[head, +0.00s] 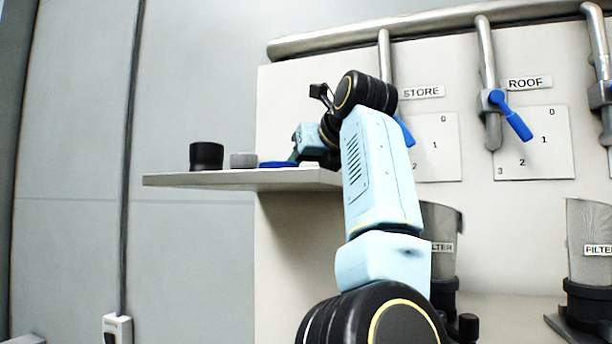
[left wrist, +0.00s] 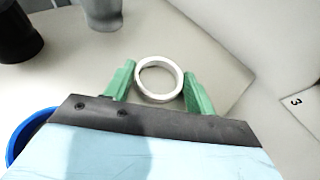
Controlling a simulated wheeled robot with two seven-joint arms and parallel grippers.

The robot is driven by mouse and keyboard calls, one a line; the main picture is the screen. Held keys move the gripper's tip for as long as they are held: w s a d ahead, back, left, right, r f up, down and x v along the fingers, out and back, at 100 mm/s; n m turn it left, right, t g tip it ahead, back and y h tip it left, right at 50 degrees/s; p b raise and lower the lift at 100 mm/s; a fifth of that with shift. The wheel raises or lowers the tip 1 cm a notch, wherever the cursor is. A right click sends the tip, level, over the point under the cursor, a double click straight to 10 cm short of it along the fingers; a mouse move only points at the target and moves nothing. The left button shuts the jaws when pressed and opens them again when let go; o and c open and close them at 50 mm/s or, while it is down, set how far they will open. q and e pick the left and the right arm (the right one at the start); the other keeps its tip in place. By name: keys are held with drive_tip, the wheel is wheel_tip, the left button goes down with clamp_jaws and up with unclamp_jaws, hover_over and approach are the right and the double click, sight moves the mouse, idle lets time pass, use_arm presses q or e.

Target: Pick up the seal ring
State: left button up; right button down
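A white ring (left wrist: 160,79), which I take to be the seal ring, shows in the left wrist view between the two green fingers of my left gripper (left wrist: 160,84). The fingers stand apart on either side of it, very close to its edges; I cannot tell whether they touch it. In the head view my left gripper (head: 294,154) is low over the shelf (head: 215,181), and the white ring is hidden there. A blue ring (head: 277,164) lies on the shelf beside the gripper; part of it also shows in the left wrist view (left wrist: 22,136). My right gripper is not in view.
A grey cylinder (head: 243,160) and a black cup (head: 206,156) stand on the shelf to the left of the blue ring. A panel with STORE and ROOF labels and blue-handled valves (head: 512,115) rises to the right. Filter cups (head: 440,235) stand below it.

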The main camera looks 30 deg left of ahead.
use_arm(q)
drive_tip(key=shift+c, duration=1)
drive_tip(key=shift+r, duration=0.1)
drive_tip(key=shift+r, duration=0.5)
wheel_tip(320, 180, up, 9)
drive_tip(key=p, duration=0.2)
drive_tip(key=shift+p, duration=0.4)
